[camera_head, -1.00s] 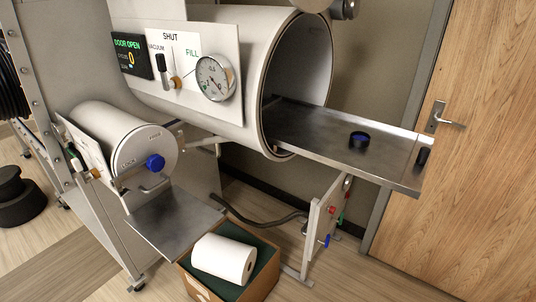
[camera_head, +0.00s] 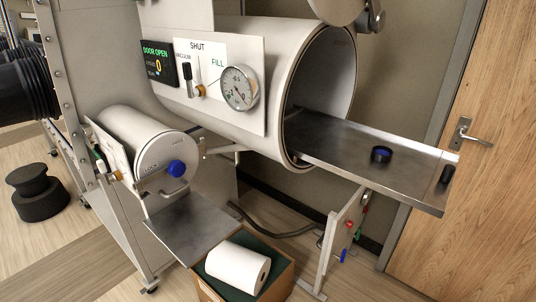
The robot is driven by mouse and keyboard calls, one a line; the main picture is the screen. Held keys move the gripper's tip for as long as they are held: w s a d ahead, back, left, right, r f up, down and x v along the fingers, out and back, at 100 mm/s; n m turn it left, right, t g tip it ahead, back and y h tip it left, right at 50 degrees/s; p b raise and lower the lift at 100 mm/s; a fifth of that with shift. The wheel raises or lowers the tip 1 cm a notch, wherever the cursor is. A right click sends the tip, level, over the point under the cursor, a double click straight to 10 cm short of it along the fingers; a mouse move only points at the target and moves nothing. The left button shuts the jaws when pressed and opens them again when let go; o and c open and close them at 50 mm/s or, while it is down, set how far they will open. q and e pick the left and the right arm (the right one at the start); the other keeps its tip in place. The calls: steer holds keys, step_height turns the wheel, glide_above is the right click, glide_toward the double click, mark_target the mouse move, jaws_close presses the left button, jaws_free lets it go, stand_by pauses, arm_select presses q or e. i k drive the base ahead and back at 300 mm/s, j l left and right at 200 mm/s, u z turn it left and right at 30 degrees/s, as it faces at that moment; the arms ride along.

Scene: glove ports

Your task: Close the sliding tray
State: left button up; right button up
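The sliding tray (camera_head: 345,146) is a flat metal sheet with low rims. It sticks far out to the right from the open mouth of the large white cylinder chamber (camera_head: 290,75). A small dark round item with a blue top (camera_head: 381,155) lies on the tray. A dark handle (camera_head: 447,174) sits at the tray's outer right end. The round chamber door (camera_head: 338,8) is swung up at the top edge, partly cut off. Neither of my grippers shows in the head view.
A smaller white cylinder (camera_head: 150,143) with a blue knob stands at the left, with a metal shelf (camera_head: 188,226) below it. A box (camera_head: 283,283) holding a white roll (camera_head: 238,267) is on the floor. A wooden door (camera_head: 480,200) is at the right. A panel with valves (camera_head: 345,230) stands under the tray.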

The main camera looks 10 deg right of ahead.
mark_target(418, 175)
steer(key=k+l+z, duration=0.1)
steer(key=z, duration=0.3)
steer(key=k+l+z, duration=0.15)
steer(key=z, duration=0.2)
steer(key=l+z, duration=0.15)
steer(key=z, duration=0.25)
steer(key=k, duration=0.05)
